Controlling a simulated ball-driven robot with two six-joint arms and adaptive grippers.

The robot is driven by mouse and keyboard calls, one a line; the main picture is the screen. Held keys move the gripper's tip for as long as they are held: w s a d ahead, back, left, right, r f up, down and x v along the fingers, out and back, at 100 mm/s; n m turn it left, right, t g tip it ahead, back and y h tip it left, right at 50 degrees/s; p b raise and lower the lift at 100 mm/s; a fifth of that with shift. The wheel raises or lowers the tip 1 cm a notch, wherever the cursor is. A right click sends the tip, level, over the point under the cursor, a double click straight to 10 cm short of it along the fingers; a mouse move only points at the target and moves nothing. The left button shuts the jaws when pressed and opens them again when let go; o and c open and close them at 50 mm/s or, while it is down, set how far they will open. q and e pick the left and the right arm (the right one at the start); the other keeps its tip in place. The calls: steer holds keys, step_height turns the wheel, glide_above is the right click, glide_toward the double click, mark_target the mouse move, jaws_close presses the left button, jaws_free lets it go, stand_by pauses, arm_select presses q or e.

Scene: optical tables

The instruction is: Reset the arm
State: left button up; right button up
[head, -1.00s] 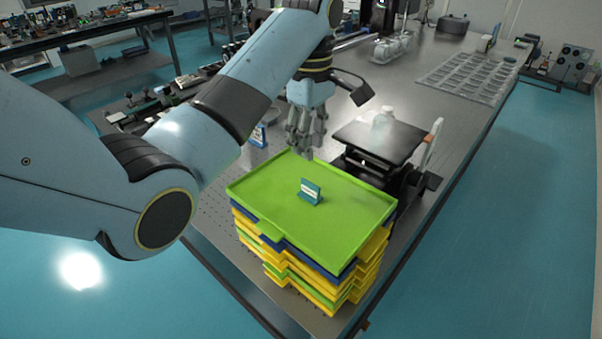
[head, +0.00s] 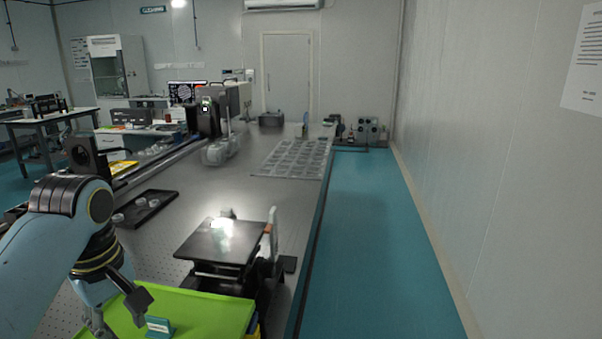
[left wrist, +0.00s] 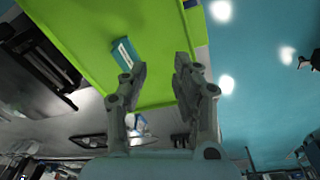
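My left arm comes in from the left in the head view, with its left gripper (head: 98,322) low over the left part of the green tray (head: 215,314). The left wrist view shows the left gripper (left wrist: 160,68) open, with nothing between its two fingers. A small teal block with a white label (head: 158,328) sits on the green tray; the block (left wrist: 123,53) also shows left of the fingers in the left wrist view. My right gripper is in neither view.
A black lift platform (head: 215,243) stands behind the tray, with a bright glare on its top. A black tray (head: 147,207) lies to the left on the optical table (head: 215,187). A clear rack (head: 292,158) lies farther back. Open teal floor (head: 375,225) runs along the right.

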arm_select(q)
steer(key=s+d+r+m+t, duration=0.1)
steer(key=s+m+t, duration=0.2)
steer(key=s+m, duration=1.45)
steer(key=s+a+f+n+g+b, duration=0.1)
steer(key=s+f+n+b, duration=0.35)
steer(key=f, duration=1.45)
steer(key=a+f+n+g+b, duration=0.1)
steer(key=f+b, duration=0.7)
steer(key=f, duration=1)
steer(key=s+f+b, duration=0.4)
steer(key=s+f, duration=0.2)
steer(key=f, duration=0.4)
steer(key=s+a+f+b, duration=0.1)
steer(key=s+f+b, duration=0.3)
steer(key=s+f, duration=0.3)
steer(key=s+f+g+b, duration=0.1)
steer(key=s+f+b, duration=0.3)
steer(key=f, duration=0.9)
steer(key=shift+s+a, duration=0.2)
steer(key=shift+s, duration=1.05)
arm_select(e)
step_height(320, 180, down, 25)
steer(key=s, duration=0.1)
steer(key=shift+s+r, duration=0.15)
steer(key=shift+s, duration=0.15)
